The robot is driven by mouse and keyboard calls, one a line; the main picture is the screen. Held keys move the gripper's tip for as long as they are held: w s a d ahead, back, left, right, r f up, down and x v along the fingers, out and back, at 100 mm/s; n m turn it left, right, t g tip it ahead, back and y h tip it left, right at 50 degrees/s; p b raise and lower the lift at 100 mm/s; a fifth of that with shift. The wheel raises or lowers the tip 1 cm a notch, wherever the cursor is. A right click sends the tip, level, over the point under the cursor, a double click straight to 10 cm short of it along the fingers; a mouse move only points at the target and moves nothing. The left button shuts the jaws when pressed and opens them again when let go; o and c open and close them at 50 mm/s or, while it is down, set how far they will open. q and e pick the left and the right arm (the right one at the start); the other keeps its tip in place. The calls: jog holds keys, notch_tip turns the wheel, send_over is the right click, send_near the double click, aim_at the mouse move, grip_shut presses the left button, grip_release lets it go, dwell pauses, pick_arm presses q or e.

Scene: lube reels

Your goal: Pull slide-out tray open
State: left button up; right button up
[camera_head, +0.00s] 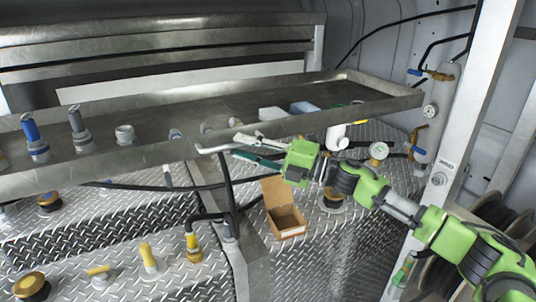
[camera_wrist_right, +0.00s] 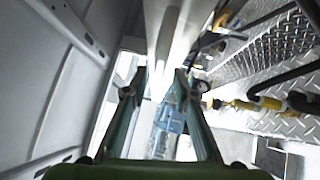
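The slide-out tray (camera_head: 285,128) is a long, shallow grey metal tray with a raised rim, running across the head view above the tread-plate surfaces. A pale bar-like handle (camera_head: 212,149) shows at its front edge. My right gripper (camera_head: 242,148) is at this front edge, just right of the handle, its fingers pointing left. Its two fingers stand apart in the wrist view (camera_wrist_right: 158,88), with pale shapes visible between and beyond them. I cannot tell whether they touch the handle. My left gripper is not in view.
Several fittings, including a blue-topped one (camera_head: 35,138), stand on the tray. Below are an open cardboard box (camera_head: 284,218), yellow valves (camera_head: 148,258) and black hoses. A white post (camera_head: 462,130) and a gauge (camera_head: 379,151) are at the right.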

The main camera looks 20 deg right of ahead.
jog(key=v, duration=0.9)
